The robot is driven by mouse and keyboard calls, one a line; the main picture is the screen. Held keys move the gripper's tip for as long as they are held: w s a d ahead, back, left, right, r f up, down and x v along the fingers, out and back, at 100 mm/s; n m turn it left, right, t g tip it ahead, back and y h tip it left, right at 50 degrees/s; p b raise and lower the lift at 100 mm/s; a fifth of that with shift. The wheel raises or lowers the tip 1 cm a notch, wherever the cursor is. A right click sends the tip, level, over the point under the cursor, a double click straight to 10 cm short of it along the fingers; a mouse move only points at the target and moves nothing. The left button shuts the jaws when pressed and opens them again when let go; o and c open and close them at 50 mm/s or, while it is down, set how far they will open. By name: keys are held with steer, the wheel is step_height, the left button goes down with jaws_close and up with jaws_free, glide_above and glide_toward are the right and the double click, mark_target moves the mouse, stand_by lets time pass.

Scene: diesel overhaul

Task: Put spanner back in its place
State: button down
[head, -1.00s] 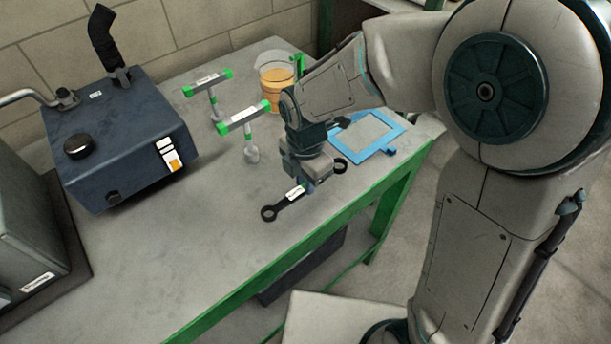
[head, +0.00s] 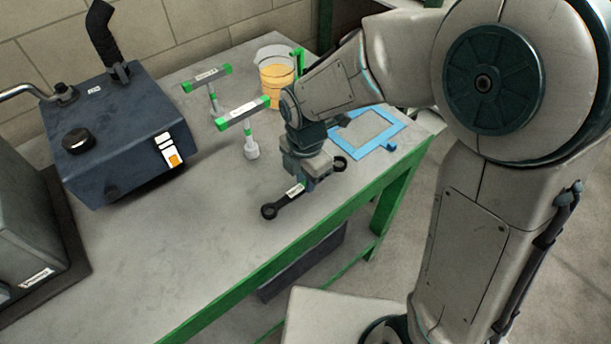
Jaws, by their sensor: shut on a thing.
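The black spanner (head: 283,202) has a ring at each end and a white label on its shaft. It is at the front edge of the grey-topped bench, slanting from lower left to upper right. My gripper (head: 311,183) is shut on the spanner near the middle of its shaft, from above. The gripper hides part of the shaft. I cannot tell whether the spanner touches the bench top or hangs just above it.
A blue frame (head: 392,143) lies behind and right of my gripper. Two green-ended T-handled tools (head: 249,141) (head: 213,97) and a beaker of orange liquid (head: 276,82) stand behind. A dark blue tank (head: 120,140) is at left. The bench's front left (head: 170,260) is clear.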

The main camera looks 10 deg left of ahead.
steer(key=shift+f+b, duration=0.7)
steer(key=shift+f, duration=0.35)
steer(key=c, duration=1.3)
jaws_free()
steer(key=shift+r, duration=0.1)
steer(key=shift+o, duration=0.2)
